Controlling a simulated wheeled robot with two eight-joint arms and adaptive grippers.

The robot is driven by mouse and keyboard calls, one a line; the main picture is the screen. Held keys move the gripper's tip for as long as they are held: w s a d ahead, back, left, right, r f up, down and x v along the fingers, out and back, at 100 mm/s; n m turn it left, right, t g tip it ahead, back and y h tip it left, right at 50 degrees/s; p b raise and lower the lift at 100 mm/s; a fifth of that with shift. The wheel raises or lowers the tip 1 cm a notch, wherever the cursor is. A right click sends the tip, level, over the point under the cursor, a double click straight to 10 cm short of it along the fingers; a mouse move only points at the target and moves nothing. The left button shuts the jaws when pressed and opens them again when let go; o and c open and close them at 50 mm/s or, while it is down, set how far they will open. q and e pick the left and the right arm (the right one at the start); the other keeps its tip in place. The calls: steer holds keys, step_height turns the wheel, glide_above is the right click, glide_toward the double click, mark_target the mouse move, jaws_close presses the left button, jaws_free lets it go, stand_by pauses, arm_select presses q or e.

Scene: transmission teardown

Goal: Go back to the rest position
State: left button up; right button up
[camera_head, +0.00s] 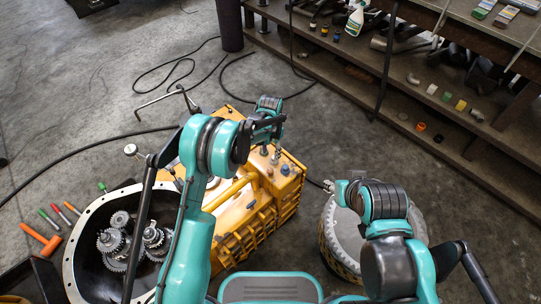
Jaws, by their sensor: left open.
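My left arm reaches up from the bottom of the head view. Its gripper (271,148) is open above the yellow gearbox housing (262,205), with its fingers pointing down. I see nothing between the fingers. I cannot tell whether they touch the housing. My right arm is bent at the lower right, and its gripper (331,187) is small and partly hidden by the arm at the upper left rim of a round grey-topped part (343,242). Its finger state is not clear.
A dark open casing with a pale rim (79,243) holds several metal gears (112,240) at the left. Coloured-handled tools (41,239) lie beside it. Shelves (340,72) with parts and bottles stand at the upper right. Black cables (180,66) cross the otherwise open concrete floor.

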stand_by(0.4)
arm_select(q)
steer(key=s+a+r+n+t, duration=0.1)
steer(key=s+a+r, duration=0.2)
steer(key=r, duration=0.4)
steer(key=s+a+r+n+t, duration=0.1)
steer(key=s+a+r, duration=0.2)
steer(key=r, duration=0.4)
steer(key=s+a+r+n+t, duration=0.1)
steer(key=s+a+r, duration=0.25)
steer(key=r, duration=0.25)
steer(key=s+a+r+n+t, duration=0.2)
steer(key=s+a, duration=0.2)
steer(key=s, duration=0.5)
steer(key=s+a+r+n+t, duration=0.2)
steer(key=s+a, duration=0.2)
steer(key=s, duration=0.5)
steer(key=shift+s+a+n, duration=0.2)
steer(key=shift+s+n, duration=0.1)
steer(key=shift+s, duration=0.05)
steer(key=shift+r, duration=0.1)
